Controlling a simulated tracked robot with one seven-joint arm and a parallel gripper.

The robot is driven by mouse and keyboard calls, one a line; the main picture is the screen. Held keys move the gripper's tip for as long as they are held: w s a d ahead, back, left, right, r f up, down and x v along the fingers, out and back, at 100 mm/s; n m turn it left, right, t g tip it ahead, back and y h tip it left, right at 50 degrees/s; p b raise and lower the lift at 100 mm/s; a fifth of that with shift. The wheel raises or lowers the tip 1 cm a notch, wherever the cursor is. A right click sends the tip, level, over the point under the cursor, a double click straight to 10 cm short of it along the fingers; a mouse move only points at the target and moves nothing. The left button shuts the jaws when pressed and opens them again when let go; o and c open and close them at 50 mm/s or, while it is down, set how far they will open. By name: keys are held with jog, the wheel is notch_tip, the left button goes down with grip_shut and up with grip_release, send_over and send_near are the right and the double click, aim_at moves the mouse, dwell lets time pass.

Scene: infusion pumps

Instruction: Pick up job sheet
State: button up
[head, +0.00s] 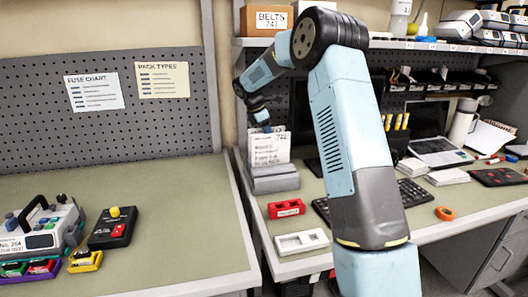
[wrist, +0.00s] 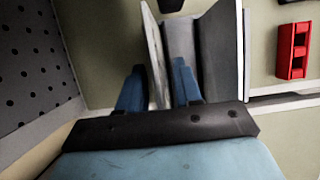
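The job sheet (head: 268,150) is a white printed card standing upright in a grey holder (head: 275,179) on the right-hand bench. My gripper (head: 266,128) is at the top of the sheet in the head view, and its fingers are small and partly hidden there. In the wrist view, the two blue fingers of my gripper (wrist: 159,66) are apart, with the sheet (wrist: 155,50) seen edge-on between them. The sheet is nearer the left finger, and a gap shows on the right. The grey holder (wrist: 218,50) is just beyond the right finger.
A red tray (head: 287,208) and a white tray (head: 301,241) lie in front of the holder. A pegboard (head: 110,135) stands at the left. A pump (head: 42,228) is on the left bench, whose middle is clear. A shelf (head: 430,45) runs above.

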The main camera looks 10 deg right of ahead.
jog(key=shift+f, duration=0.2)
dwell(0.4)
grip_shut()
dwell(0.3)
